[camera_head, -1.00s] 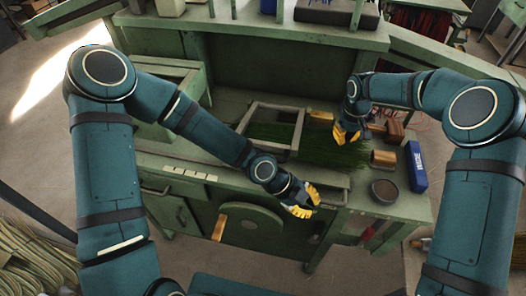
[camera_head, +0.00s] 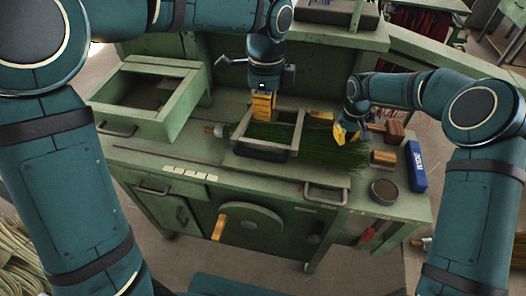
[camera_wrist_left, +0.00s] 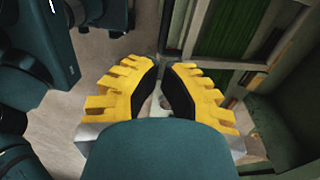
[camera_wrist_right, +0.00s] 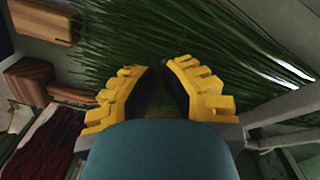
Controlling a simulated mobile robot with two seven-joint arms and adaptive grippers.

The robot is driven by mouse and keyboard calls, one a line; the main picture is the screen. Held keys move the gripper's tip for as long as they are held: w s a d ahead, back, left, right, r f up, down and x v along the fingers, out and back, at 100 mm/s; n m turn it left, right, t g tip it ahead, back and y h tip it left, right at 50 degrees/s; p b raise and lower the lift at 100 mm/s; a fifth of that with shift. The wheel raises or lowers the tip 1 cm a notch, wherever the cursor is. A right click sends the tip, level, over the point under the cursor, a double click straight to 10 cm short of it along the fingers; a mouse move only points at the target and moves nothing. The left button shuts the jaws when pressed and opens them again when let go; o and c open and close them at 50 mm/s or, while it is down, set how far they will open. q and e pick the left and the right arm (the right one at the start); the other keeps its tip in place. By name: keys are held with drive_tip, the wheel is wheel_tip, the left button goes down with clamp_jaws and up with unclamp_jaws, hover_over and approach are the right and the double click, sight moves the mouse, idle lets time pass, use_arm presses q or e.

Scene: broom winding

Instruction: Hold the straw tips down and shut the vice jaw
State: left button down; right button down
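The vice frame (camera_head: 236,137) is a grey-green rectangle on the bench, with green straw (camera_head: 268,133) inside it. The straw tips (camera_head: 335,155) fan out to the right of it. My left gripper (camera_head: 263,112) points down over the vice frame's back-left part; its fingertips are close together with nothing clearly held. The left wrist view also shows the straw (camera_wrist_left: 232,28), right of the fingers. My right gripper (camera_head: 343,138) is at the back edge of the straw tips, its fingers nearly together. In the right wrist view the straw (camera_wrist_right: 185,35) lies beyond the fingers; contact is unclear.
An open drawer box (camera_head: 185,108) stands at the left of the bench. Wooden blocks (camera_head: 383,158), a blue box (camera_head: 416,167) and a round dark bowl (camera_head: 384,191) lie right of the straw. The front-left bench top is clear.

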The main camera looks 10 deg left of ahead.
sight(263, 158)
use_arm(q)
drive_tip(key=f, duration=0.4)
drive_tip(key=s+f, duration=0.1)
drive_tip(key=f, duration=0.8)
drive_tip(key=shift+s+f, duration=0.15)
drive_tip(key=shift+f, duration=0.2)
